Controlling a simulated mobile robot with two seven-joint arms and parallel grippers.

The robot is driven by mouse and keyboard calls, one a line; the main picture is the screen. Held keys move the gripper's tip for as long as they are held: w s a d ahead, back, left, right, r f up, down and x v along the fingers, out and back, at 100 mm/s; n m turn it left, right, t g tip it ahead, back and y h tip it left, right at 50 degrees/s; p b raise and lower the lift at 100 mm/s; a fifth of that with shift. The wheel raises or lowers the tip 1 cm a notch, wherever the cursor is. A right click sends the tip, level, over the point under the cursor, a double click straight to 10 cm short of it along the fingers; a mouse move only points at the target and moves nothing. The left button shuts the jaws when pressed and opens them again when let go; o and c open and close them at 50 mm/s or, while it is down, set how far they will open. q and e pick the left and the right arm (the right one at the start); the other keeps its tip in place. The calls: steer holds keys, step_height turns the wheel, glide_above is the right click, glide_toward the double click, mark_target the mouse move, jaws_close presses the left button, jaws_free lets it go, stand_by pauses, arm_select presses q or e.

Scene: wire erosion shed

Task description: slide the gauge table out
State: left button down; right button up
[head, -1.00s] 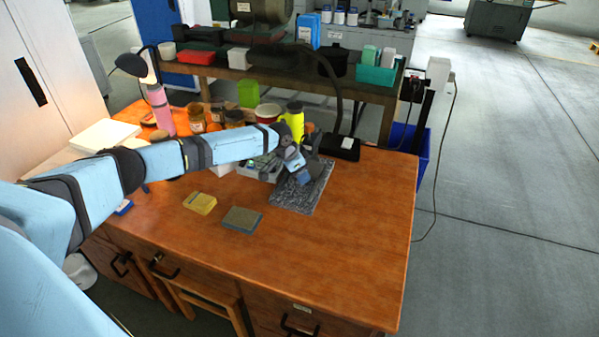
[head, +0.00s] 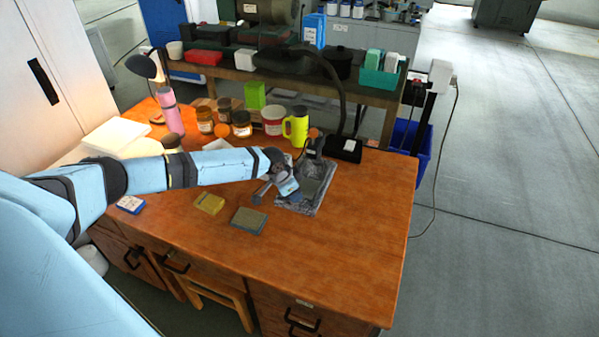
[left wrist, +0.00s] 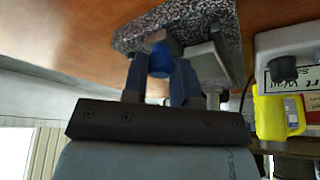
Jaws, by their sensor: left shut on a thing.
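A speckled grey granite plate (head: 325,200) lies on the desk with a dark grey gauge stand on it. My left gripper (head: 283,187) is at the plate's left edge in the head view. In the left wrist view my left gripper (left wrist: 160,78) has its two blue-grey fingers closed around a blue knob (left wrist: 160,62) on a grey metal block. A flatter grey piece (left wrist: 208,66) stands beside it over the granite plate (left wrist: 175,18). I take the knob as part of the gauge table, whose full shape is partly hidden by my gripper. My right gripper is not in view.
The desk's right side (head: 375,215) is clear.

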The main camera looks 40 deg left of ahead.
arm_select(q)
steer(key=shift+s+d+r, duration=0.1)
steer(key=shift+s, duration=0.5)
steer(key=shift+s+d+f, duration=0.15)
steer(key=shift+f, duration=0.15)
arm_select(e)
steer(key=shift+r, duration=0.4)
arm_select(q)
steer(key=c, duration=0.9)
jaws_free()
steer(key=shift+s+r, duration=0.1)
steer(key=shift+r, duration=0.1)
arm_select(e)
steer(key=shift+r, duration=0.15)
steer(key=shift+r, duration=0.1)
arm_select(q)
steer(key=v, duration=1.3)
steer(key=shift+a+r, duration=0.25)
steer(key=shift+r, duration=0.05)
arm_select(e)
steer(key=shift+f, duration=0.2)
arm_select(q)
steer(key=shift+s, duration=0.15)
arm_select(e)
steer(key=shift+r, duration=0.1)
